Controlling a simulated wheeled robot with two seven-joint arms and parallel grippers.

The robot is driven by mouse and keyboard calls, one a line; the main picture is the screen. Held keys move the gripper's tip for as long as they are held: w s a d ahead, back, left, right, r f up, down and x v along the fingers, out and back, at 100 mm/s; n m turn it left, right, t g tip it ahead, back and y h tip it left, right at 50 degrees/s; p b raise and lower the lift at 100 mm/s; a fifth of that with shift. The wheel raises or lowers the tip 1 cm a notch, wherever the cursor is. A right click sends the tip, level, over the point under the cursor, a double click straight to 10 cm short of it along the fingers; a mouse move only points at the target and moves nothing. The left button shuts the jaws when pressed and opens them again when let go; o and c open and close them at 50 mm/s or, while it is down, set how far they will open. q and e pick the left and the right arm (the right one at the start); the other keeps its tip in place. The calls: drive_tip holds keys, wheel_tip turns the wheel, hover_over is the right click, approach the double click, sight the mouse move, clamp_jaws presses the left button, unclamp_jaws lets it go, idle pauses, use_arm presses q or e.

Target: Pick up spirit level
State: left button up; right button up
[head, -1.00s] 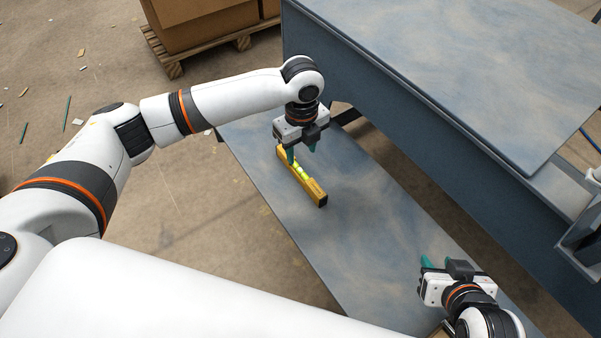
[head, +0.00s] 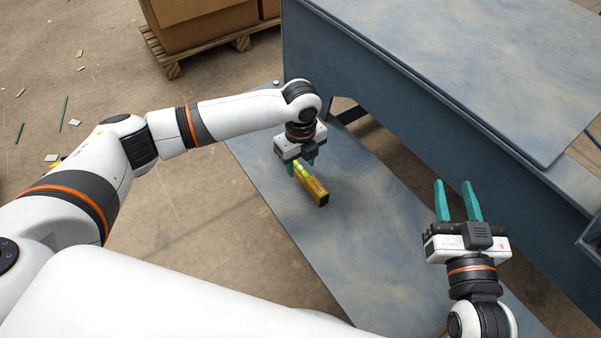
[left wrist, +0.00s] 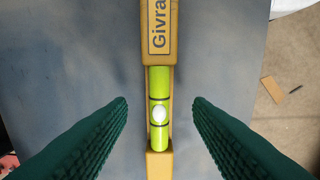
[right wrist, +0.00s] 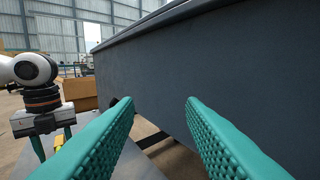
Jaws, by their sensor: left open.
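The spirit level (head: 316,191) is a yellow-brown bar with a bright green vial, lying on the low blue-grey table (head: 345,240). My left gripper (head: 303,170) points down over it, with a finger on either side. In the left wrist view the level (left wrist: 160,45) runs between the open green fingers (left wrist: 160,115), with a gap on both sides. Its far end is partly hidden by the gripper in the head view. My right gripper (head: 458,200) is open and empty, beyond the table's right part; its spread fingers (right wrist: 160,110) face the blue-grey bench side.
A large blue-grey bench (head: 400,110) stands right behind the low table, its side a wall close to both grippers. Cardboard boxes on a pallet (head: 205,45) stand at the back. The low table is otherwise clear around the level.

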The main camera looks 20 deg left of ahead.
use_arm(q)
drive_tip(key=shift+f+b, duration=0.45)
drive_tip(key=shift+f, duration=0.85)
clamp_jaws()
use_arm(e)
drive_tip(key=r+t, duration=0.2)
drive_tip(key=r, duration=0.1)
drive_tip(key=r+t+y, duration=0.1)
drive_tip(key=shift+s+a+r, duration=0.15)
drive_tip(key=shift+s+a, duration=0.05)
drive_tip(key=shift+a, duration=0.05)
